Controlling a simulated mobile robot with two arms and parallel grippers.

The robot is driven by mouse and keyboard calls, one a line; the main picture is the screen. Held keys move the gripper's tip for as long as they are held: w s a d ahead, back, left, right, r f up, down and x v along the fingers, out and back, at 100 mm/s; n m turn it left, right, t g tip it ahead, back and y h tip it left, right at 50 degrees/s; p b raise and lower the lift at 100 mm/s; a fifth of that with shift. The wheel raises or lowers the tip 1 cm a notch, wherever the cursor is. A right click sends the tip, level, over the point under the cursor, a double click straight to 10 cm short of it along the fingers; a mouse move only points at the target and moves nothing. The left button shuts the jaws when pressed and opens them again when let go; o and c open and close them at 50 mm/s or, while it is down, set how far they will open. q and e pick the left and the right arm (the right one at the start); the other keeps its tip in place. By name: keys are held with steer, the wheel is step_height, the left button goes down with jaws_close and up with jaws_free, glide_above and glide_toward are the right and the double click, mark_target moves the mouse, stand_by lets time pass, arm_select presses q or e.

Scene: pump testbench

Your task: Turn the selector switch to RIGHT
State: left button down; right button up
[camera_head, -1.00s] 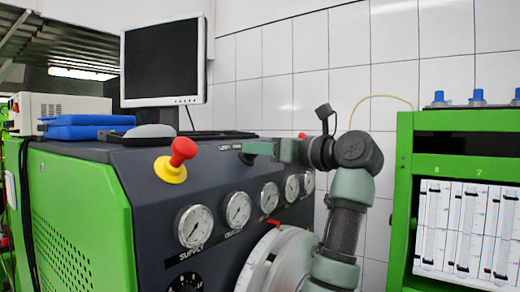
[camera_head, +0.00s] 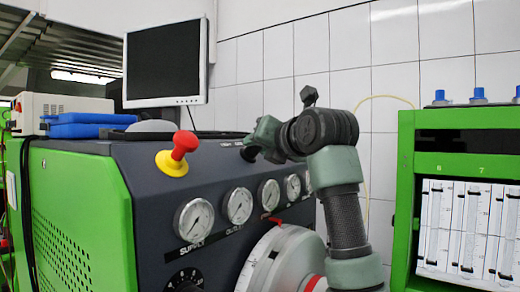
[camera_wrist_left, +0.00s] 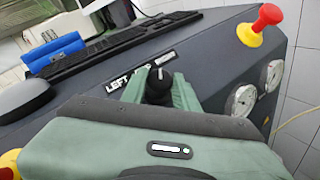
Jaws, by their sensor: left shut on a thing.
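The selector switch is a black knob with a white pointer mark, seen in the left wrist view (camera_wrist_left: 158,84) on the dark sloped console top. It also shows as a small dark shape in the head view (camera_head: 248,154). Its label (camera_wrist_left: 142,73) reads LEFT at the left end; the rest is partly hidden by the fingers and knob. My left gripper (camera_wrist_left: 159,92) has its green fingers on both sides of the knob and is shut on it. My right gripper is not in view.
A red-and-yellow emergency button (camera_head: 176,154) stands on the console near the gauges (camera_head: 238,205). A keyboard (camera_wrist_left: 108,49), mouse (camera_wrist_left: 25,96) and blue case (camera_wrist_left: 55,54) lie on top, with a monitor (camera_head: 165,62) behind. A green cabinet (camera_head: 405,200) stands at the right.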

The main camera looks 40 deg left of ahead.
arm_select(q)
steer(key=shift+s+r+m+t+h, duration=0.1)
steer(key=shift+m+t+h, duration=0.8)
steer(key=shift+m, duration=0.6)
steer(key=c, duration=1.1)
jaws_free()
steer(key=b+v, duration=0.2)
steer(key=v, duration=0.5)
steer(key=shift+s+d+r, duration=0.15)
steer(key=shift+d, duration=0.15)
